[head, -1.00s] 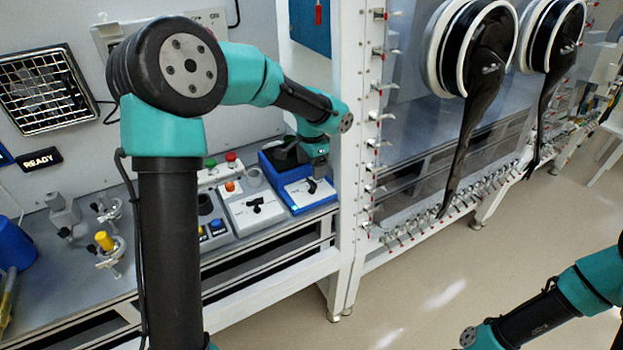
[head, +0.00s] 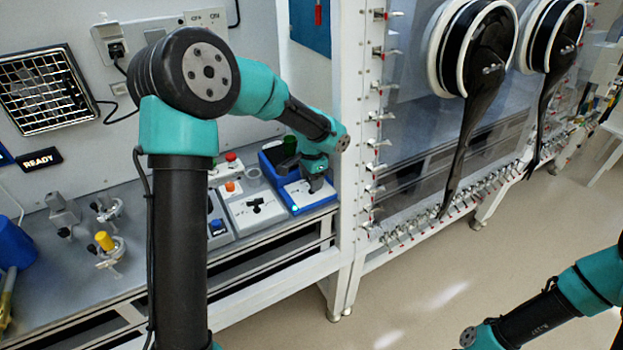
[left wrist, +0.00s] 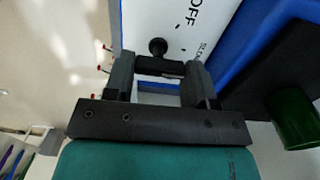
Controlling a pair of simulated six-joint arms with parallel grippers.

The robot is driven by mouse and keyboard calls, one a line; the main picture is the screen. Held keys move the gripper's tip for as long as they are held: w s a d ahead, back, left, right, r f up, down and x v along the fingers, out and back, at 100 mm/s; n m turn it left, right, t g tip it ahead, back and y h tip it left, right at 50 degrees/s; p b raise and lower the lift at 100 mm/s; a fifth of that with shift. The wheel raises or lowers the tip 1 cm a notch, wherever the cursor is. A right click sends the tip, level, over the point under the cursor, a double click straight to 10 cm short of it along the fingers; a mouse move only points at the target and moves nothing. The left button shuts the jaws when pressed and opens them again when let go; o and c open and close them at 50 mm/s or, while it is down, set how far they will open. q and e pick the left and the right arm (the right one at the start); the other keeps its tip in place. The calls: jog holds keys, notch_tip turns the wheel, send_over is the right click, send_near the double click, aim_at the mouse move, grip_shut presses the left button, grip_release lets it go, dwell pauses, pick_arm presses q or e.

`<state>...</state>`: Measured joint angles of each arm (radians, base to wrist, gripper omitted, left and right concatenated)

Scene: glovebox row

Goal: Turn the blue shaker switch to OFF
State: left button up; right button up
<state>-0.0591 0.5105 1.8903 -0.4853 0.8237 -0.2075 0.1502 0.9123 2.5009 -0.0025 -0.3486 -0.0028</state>
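The blue shaker (head: 327,202) stands at the right end of the bench, with a white top panel (head: 296,191). The left wrist view shows that panel (left wrist: 165,15) with the word OFF near the top edge. My left gripper (head: 314,183) is down over the panel. In the left wrist view its two fingers (left wrist: 158,72) stand apart, with the black switch handle (left wrist: 158,67) spanning the gap between them. Whether they press on it I cannot tell. A round black knob end (left wrist: 157,46) shows just beyond.
A white box with a black switch (head: 256,208) stands just left of the shaker. A green cylinder (left wrist: 292,115) stands behind the panel on the shaker. A white frame post (head: 352,170) with clamps rises close on the right. Yellow-topped bench hardware (head: 105,240) is farther left.

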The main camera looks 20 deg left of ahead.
pick_arm(q)
jog(key=c, duration=0.4)
jog(key=shift+n, duration=2.9)
jog(key=o, duration=0.9)
